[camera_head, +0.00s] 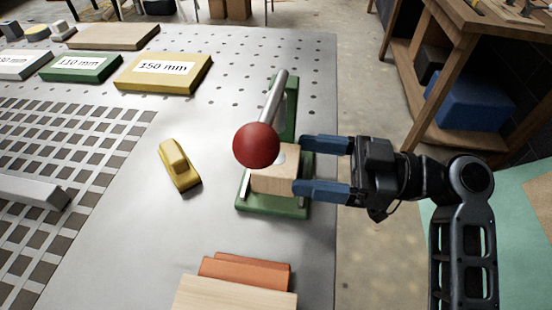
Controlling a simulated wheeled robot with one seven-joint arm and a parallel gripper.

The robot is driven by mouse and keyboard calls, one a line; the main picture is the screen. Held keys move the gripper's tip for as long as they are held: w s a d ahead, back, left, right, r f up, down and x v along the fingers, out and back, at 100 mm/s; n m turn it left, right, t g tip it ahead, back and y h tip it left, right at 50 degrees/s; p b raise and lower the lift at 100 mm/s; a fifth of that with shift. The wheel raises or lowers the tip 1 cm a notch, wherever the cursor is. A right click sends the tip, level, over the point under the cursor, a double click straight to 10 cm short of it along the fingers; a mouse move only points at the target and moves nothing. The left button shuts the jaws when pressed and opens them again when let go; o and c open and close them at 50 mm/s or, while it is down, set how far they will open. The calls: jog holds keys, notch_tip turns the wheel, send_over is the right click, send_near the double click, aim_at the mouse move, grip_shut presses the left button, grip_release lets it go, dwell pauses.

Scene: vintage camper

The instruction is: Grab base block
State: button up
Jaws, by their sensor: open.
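A light wooden block (265,183) sits on a green fixture (272,208) near the right edge of the grey metal table. I cannot tell for sure whether this wooden block is the base block. A grey lever with a red ball (256,145) at its near end reaches over the fixture and hides part of the block's top. My gripper (299,166) comes in from the right, open, with its two blue fingers apart. The fingertips are at the block's right side, one toward the back and one toward the front. I cannot tell whether they touch it.
A yellow piece (178,166) lies left of the fixture. An orange piece (245,270) and a wooden board (235,294) are at the front. Yellow (163,84) and green (82,75) labelled blocks stand at the back left. The table's right edge runs beneath my gripper.

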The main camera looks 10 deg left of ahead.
jog(key=shift+a, duration=1.05)
jog(key=c, duration=0.7)
jog(key=shift+c, duration=0.3)
jog(key=shift+r, duration=0.1)
